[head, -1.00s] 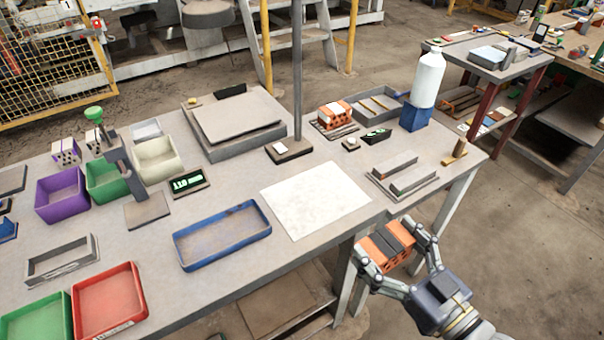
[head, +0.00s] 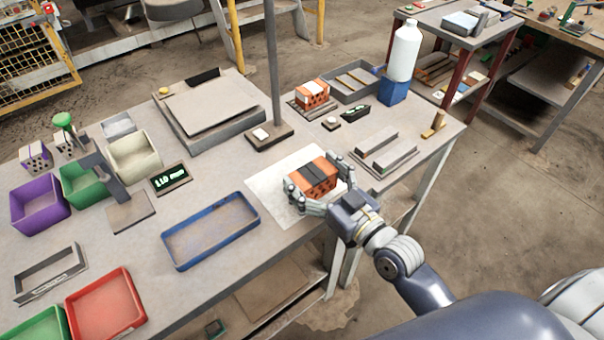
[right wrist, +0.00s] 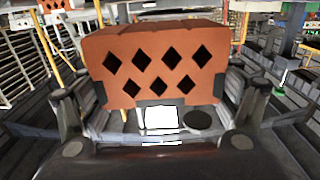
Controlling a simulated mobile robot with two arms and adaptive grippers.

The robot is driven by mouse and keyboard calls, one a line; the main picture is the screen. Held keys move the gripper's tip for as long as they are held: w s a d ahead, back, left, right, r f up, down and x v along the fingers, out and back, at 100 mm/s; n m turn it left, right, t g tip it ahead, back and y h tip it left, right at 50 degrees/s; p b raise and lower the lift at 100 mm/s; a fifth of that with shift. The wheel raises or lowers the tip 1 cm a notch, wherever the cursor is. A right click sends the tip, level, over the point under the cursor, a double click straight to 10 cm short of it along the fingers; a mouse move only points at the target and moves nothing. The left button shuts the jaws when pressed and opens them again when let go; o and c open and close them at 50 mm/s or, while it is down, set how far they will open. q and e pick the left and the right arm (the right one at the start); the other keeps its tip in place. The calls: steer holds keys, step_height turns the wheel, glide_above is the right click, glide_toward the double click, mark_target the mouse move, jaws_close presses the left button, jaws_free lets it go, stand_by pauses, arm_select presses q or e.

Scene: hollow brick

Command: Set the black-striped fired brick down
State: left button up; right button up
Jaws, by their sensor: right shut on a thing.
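The black-striped fired brick (head: 314,177) is orange with a dark band across its middle. My right gripper (head: 318,190) is shut on it, with a finger at each end. In the head view the brick is over the white sheet (head: 265,187) on the workbench; I cannot tell whether it touches the sheet. In the right wrist view the brick (right wrist: 160,62) fills the middle, its face with several diamond-shaped holes toward the camera, between the two fingers. My left gripper is not in view.
Another orange brick (head: 312,93) sits on a small rack behind. Two grey bars on a plate (head: 384,160) lie right of the sheet. A blue tray (head: 211,232) lies left of it, and a post on a dark base (head: 262,136) stands behind it.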

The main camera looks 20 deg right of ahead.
mark_target(303, 168)
steer(key=x, duration=0.3)
steer(key=shift+w+a+f, duration=0.15)
steer(key=shift+a, duration=0.05)
steer(key=shift+f, duration=1.75)
steer(key=shift+f, duration=0.15)
steer(key=o, duration=1.2)
